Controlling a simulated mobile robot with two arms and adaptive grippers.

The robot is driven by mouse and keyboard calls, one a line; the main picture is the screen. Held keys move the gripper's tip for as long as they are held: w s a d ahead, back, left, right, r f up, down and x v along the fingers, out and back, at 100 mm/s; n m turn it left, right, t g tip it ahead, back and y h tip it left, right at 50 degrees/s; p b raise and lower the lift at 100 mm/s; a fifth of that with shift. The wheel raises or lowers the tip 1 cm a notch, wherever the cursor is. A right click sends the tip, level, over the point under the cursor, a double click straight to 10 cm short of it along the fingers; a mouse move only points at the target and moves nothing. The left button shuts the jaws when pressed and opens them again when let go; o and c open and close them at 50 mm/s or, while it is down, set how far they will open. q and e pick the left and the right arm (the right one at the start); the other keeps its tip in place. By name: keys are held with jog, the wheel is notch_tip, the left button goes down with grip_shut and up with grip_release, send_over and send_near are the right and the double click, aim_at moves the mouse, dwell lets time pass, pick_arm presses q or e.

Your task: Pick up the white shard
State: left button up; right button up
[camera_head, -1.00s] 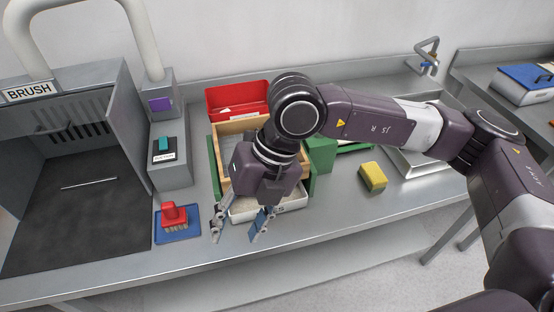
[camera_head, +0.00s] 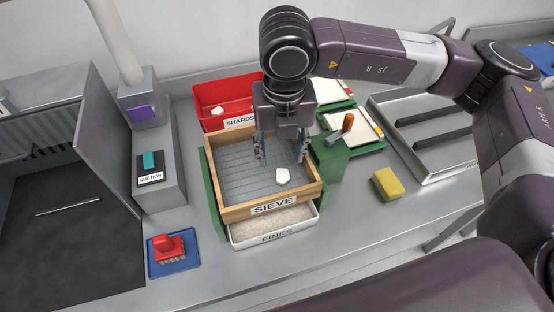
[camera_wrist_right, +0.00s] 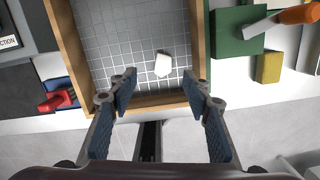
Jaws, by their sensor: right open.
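The white shard (camera_head: 283,176) lies on the grey mesh near the front right part of the wooden sieve (camera_head: 234,215). My right gripper (camera_head: 281,154) is open and empty over the sieve, pointing down, and looks a little behind the shard in the head view. In the right wrist view the shard (camera_wrist_right: 162,65) shows just beyond the gap between the open fingertips (camera_wrist_right: 160,82), apart from both. My left gripper is not in view.
A red SHARDS bin (camera_head: 244,97) with white pieces stands behind the sieve. A FINES tray (camera_head: 275,237) sits below it. A red brush (camera_head: 168,246) is at left, a yellow sponge (camera_head: 387,185) at right. An orange-handled tool (camera_head: 347,123) is on the green stand.

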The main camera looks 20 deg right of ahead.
aim_at(283, 175)
jog(key=f+p, duration=0.2)
jog(key=f, duration=0.1)
jog(key=f+p, duration=0.1)
jog(key=shift+s+d+f, duration=0.15)
jog(key=shift+s+d, duration=0.15)
jog(key=shift+d, duration=0.05)
jog(key=f, duration=0.2)
jog(key=shift+w+f, duration=0.3)
jog(key=shift+w, duration=0.05)
jog(key=shift+w+f, duration=0.1)
jog(key=shift+f, duration=0.1)
jog(key=c, duration=0.9)
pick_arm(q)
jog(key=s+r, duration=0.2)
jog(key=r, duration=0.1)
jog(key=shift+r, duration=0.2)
pick_arm(e)
jog(key=shift+c, duration=1)
